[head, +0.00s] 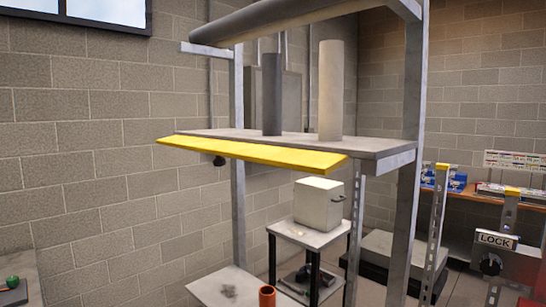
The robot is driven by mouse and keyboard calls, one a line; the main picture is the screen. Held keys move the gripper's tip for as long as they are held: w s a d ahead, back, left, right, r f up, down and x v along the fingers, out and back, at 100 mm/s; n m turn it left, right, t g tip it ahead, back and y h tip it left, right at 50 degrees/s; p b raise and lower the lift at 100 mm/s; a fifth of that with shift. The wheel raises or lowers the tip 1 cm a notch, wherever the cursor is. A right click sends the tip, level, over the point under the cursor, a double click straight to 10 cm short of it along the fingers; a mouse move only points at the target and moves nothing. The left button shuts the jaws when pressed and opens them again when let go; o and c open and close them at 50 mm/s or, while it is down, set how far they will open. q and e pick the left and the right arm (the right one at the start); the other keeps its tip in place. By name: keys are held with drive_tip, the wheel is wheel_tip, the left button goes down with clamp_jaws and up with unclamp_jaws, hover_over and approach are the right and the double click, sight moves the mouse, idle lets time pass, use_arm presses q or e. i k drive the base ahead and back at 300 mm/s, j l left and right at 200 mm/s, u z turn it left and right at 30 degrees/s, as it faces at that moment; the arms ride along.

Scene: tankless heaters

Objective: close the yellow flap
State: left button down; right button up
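The yellow flap (250,153) is a long narrow panel in the head view, along the front edge of the grey shelf (380,146). It slopes slightly outward and down from the shelf edge. Neither of my grippers shows in this view, and nothing touches the flap.
A dark cylinder (272,95) and a pale cylinder (330,90) stand on the shelf behind the flap. Metal posts (408,120) frame the rack. A white box (318,203) sits on a small stand below. The space left of the rack, before the block wall (90,130), looks clear.

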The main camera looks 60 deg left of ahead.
sight(316, 163)
drive_tip(key=j+u, duration=0.2)
drive_tip(key=u, duration=1.6)
drive_tip(key=i+j+u, duration=0.3)
